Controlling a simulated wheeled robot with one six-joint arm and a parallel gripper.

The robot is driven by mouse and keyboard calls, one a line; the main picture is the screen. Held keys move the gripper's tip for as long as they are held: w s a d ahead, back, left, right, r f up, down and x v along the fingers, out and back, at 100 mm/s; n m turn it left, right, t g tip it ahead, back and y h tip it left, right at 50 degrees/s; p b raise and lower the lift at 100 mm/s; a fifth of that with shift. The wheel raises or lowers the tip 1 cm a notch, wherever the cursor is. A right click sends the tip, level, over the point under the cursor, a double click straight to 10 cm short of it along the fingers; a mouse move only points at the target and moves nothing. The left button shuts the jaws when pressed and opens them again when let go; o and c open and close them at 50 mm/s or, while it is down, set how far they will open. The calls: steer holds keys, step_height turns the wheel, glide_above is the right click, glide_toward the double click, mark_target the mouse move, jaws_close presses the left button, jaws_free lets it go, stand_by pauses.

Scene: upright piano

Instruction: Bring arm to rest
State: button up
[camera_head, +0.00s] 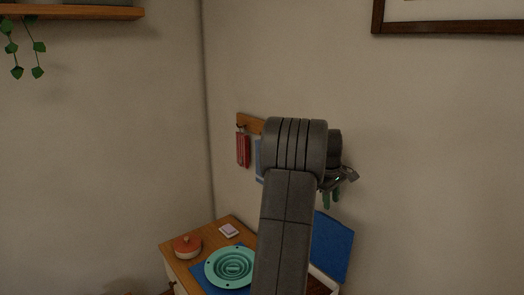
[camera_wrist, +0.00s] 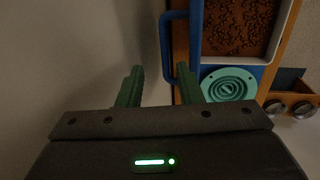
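My arm rises through the middle of the head view, its dark grey links covering part of the furniture and wall behind. My gripper (camera_head: 338,186) is partly hidden behind the upper arm joint, at the right of it. In the wrist view, the two green fingers of my gripper (camera_wrist: 159,86) stand well apart with nothing held between them. The grey wall shows behind and left of the fingers. A blue handle-like bar (camera_wrist: 166,45) shows beyond the fingers; I cannot tell how far off it is.
A wooden cabinet top (camera_head: 210,234) bears a teal ringed dish (camera_head: 231,267), a red-orange lidded pot (camera_head: 187,246) and a small pale card (camera_head: 229,230). A blue lid (camera_head: 333,245) stands raised at right. A wall rack (camera_head: 249,123) holds a red item (camera_head: 243,150). A shelf (camera_head: 70,12) is upper left.

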steer(key=f, duration=0.5)
steer(key=f+p, duration=0.1)
steer(key=f, duration=0.1)
steer(key=shift+w+d+f, duration=0.15)
steer(key=shift+w+d, duration=0.2)
steer(key=shift+d, duration=0.05)
